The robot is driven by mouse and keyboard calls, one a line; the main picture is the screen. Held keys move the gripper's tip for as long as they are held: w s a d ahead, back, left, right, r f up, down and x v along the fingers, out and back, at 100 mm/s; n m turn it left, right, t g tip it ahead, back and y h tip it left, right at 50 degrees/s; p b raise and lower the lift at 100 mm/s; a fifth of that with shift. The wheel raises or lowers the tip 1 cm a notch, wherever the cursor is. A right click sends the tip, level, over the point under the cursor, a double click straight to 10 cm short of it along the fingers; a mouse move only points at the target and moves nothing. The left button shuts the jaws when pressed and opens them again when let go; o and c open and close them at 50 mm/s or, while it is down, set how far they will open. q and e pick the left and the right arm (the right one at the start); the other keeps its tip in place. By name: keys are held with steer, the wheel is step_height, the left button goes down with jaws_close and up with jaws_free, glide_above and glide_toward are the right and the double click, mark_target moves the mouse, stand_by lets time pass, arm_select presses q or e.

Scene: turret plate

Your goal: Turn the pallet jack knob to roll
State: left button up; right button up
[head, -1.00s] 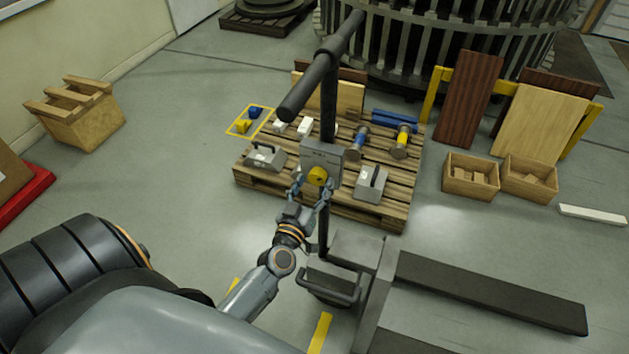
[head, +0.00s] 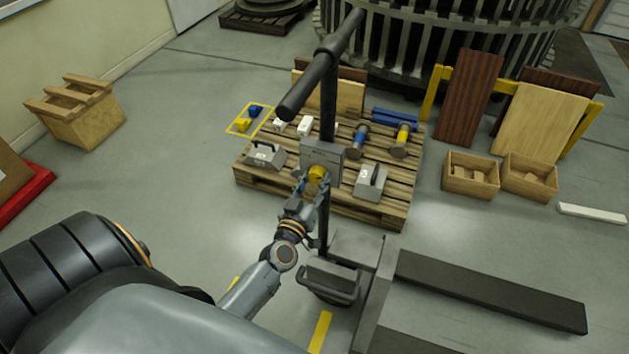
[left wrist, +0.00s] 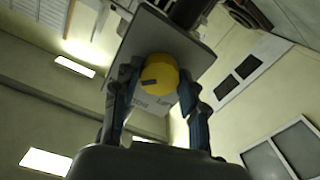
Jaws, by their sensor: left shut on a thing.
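The yellow knob (head: 317,174) sits on the front of a grey plate (head: 322,153) on the pallet jack's dark upright handle (head: 328,100). My left gripper (head: 315,181) is shut on the knob, coming from below and in front. In the left wrist view, the yellow knob (left wrist: 159,74) lies between the two fingers of my left gripper (left wrist: 157,92). A dark mark shows on the knob's face. Some lettering on the grey plate (left wrist: 190,52) is partly hidden behind the knob and fingers. My right gripper is not in view.
Behind the handle stands a wooden pallet (head: 362,212) with grey weights, blue and yellow cylinders and small blocks. The jack's dark forks (head: 490,290) stretch to the right. Wooden boxes (head: 470,177) stand at right. Open floor (head: 190,150) lies to the left.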

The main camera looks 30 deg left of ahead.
arm_select(q)
steer(key=n, duration=0.5)
steer(key=shift+p, duration=0.35)
steer(key=n, duration=0.4)
steer(key=shift+n, duration=0.3)
steer(key=o, duration=1.1)
steer(key=shift+o, duration=0.2)
steer(key=shift+s+d, duration=0.1)
steer(key=v, duration=1.1)
steer(key=shift+s, duration=0.4)
